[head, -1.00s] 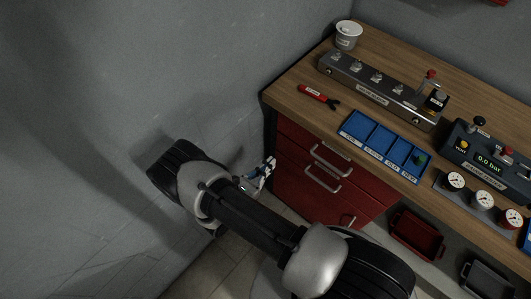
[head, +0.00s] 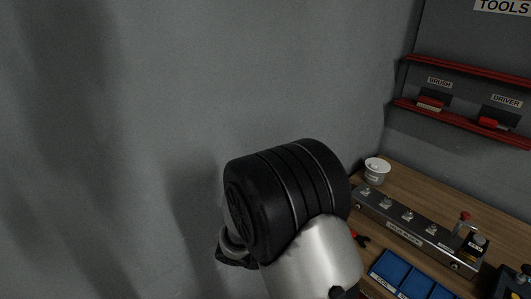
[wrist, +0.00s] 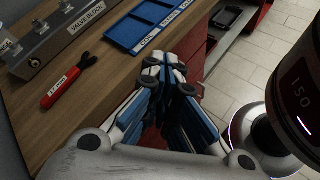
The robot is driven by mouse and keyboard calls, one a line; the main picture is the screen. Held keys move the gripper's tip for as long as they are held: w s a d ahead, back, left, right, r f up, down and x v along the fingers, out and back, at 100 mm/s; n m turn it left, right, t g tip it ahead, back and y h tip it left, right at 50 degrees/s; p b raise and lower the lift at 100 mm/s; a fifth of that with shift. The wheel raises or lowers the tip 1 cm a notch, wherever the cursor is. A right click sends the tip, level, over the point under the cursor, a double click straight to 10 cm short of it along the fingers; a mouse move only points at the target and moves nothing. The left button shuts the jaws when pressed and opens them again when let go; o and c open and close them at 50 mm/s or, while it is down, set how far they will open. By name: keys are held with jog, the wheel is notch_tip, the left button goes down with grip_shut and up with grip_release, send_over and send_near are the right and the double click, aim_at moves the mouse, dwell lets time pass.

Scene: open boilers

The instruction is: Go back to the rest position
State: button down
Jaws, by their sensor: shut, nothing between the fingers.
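My gripper (wrist: 165,75) shows in the wrist view with its blue and grey fingers together and nothing between them. It is in front of the workbench's red drawer side, near the bench edge. In the head view my arm fills the lower middle and hides the gripper. The wooden workbench top (head: 425,197) is at the lower right of the head view, partly behind my arm.
Red tool shelves (head: 455,117) hang on the back wall. Tiled floor (wrist: 240,75) lies beside the bench.

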jog(key=s+a+r+m+t+y, duration=0.1)
jog(key=s+r+m+t+y, duration=0.4)
jog(key=s+r+m+y, duration=0.7)
jog(key=s+r, duration=0.3)
jog(key=r, duration=0.1)
jog(key=shift+s+a+r+m, duration=0.2)
jog(key=shift+s+r+m, duration=0.1)
jog(key=shift+s+r, duration=0.1)
jog(key=shift+d, duration=0.2)
